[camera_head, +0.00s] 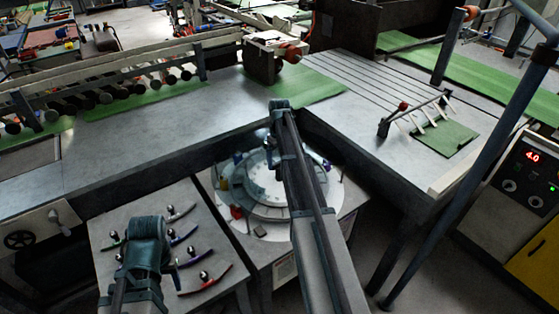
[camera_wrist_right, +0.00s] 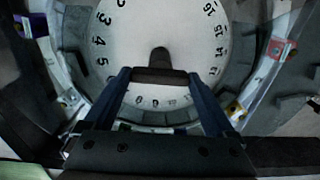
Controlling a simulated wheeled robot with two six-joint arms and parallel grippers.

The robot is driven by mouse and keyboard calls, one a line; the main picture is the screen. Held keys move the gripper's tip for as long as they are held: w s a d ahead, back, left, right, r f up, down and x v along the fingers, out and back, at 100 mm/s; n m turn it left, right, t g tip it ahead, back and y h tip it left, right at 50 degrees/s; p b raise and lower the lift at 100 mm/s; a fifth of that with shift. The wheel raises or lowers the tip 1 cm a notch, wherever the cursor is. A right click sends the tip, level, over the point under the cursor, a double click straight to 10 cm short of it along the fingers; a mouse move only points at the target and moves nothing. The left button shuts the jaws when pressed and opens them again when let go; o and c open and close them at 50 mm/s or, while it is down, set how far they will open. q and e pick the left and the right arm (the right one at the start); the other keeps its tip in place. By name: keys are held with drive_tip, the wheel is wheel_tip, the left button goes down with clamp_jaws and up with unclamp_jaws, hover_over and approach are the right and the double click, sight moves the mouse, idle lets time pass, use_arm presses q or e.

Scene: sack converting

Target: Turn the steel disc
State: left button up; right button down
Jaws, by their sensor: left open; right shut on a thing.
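The steel disc (camera_head: 258,178) lies flat on a low stand in the middle of the head view, partly hidden by my right arm. In the right wrist view, the disc (camera_wrist_right: 150,25) is pale, with numbers around its rim. A dark upright peg (camera_wrist_right: 159,56) stands on the disc. My right gripper (camera_wrist_right: 160,74) has its fingers closed in on this peg, over the disc. In the head view, my right gripper (camera_head: 273,150) points down at the disc. My left gripper (camera_head: 148,245) is open over the small table at the lower left, apart from the disc; its fingertips are mostly hidden.
A ring (camera_wrist_right: 260,95) with small coloured clamps surrounds the disc. The small table (camera_head: 105,232) holds several curved coloured handles (camera_head: 205,282). Grey benches (camera_head: 190,120) with green sheet stand behind. A control box (camera_head: 525,170) reading 4.0 stands at right.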

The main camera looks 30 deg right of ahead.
drive_tip(key=shift+m, duration=4)
unclamp_jaws()
drive_tip(key=shift+r, duration=0.1)
